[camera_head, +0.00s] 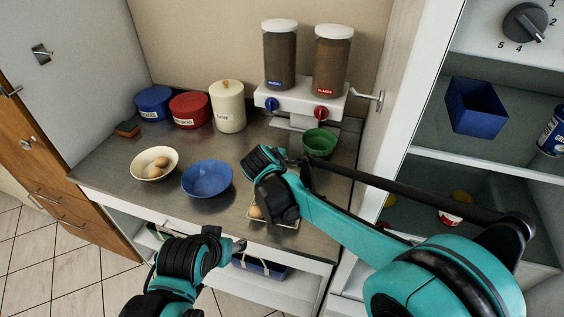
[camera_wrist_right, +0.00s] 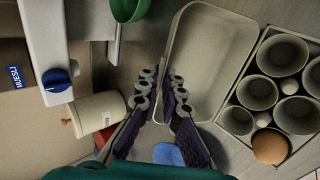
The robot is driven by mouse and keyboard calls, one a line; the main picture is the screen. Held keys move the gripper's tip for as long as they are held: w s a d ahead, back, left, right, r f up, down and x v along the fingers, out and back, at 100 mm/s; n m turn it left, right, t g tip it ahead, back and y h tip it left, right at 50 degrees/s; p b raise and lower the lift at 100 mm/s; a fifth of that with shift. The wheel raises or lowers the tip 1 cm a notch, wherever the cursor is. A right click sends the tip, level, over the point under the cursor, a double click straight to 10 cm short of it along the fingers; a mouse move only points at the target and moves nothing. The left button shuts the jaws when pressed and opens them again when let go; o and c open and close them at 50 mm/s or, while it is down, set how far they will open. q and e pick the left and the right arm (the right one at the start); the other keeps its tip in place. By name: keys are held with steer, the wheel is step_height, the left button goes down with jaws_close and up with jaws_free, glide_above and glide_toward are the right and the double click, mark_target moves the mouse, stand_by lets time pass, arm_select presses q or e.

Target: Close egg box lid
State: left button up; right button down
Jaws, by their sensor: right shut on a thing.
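The open egg box (camera_wrist_right: 238,98) lies in the right wrist view, its cups at the right and its shallow, pale grey lid (camera_wrist_right: 208,62) folded out beside them. One brown egg (camera_wrist_right: 270,146) sits in a cup; the other cups in view look empty. My right gripper (camera_wrist_right: 163,84) is shut on the lid's edge, with one finger on each side. In the head view, my right wrist hides most of the box; the egg (camera_head: 255,211) and a bit of the box's rim (camera_head: 284,225) show. My left gripper (camera_head: 238,245) is near the counter's front edge; its jaws are unclear.
A blue bowl (camera_head: 207,180) and a cream bowl (camera_head: 141,167) with eggs stand left of the box. A green bowl (camera_head: 319,142) stands under the cereal dispenser (camera_head: 297,93). Canisters (camera_head: 229,106) line the back. Open shelves (camera_head: 485,164) are at the right.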

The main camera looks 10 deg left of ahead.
steer(key=c, duration=1.8)
jaws_free()
steer(key=v, duration=1.2)
